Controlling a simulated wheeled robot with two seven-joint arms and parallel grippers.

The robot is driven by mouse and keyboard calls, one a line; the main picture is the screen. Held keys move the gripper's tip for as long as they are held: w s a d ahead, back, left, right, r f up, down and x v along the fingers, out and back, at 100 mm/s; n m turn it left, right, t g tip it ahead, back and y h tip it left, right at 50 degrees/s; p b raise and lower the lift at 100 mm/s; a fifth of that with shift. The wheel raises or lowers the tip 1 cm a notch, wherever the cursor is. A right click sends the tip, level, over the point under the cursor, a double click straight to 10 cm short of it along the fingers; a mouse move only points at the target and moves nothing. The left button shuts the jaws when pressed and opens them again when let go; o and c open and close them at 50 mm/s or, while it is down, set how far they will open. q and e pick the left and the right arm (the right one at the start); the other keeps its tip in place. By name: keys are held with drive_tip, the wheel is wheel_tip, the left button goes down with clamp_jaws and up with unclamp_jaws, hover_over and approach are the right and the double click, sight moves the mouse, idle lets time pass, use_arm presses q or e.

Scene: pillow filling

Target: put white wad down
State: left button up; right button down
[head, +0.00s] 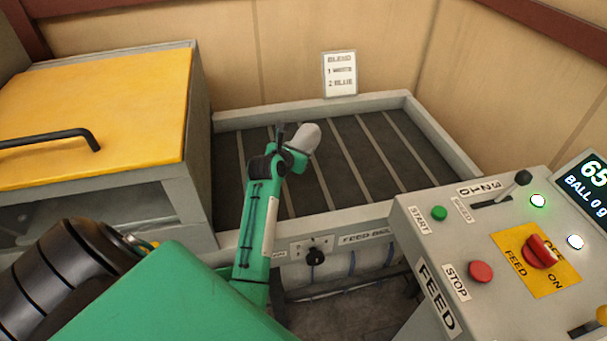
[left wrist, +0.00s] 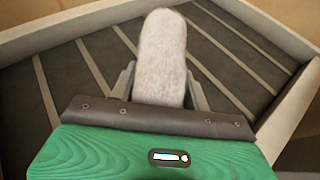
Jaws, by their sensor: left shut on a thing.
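My left gripper (head: 290,150) is over the dark feed belt (head: 345,150), which has pale cross slats and a light raised rim. It is shut on a white wad (head: 306,137), a rounded, elongated fuzzy piece. In the left wrist view the wad (left wrist: 162,60) sticks out between the two grey fingers, with the belt slats (left wrist: 85,65) behind it. I cannot tell whether the wad touches the belt. My right gripper is not in view.
A bin with a yellow lid (head: 100,105) and black handle stands left of the belt. A control panel (head: 460,245) with buttons and a red switch stands at right front. The belt's right part is clear.

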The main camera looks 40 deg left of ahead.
sight(300, 187)
use_arm(q)
wheel_tip(300, 187, down, 12)
drive_tip(key=shift+r, duration=0.25)
drive_tip(key=shift+f, duration=0.1)
drive_tip(key=shift+f, duration=0.5)
drive_tip(key=o, duration=1.2)
drive_tip(key=shift+c, duration=0.2)
drive_tip(key=shift+r, duration=0.3)
drive_tip(key=v, duration=1.2)
drive_tip(key=shift+r, duration=0.3)
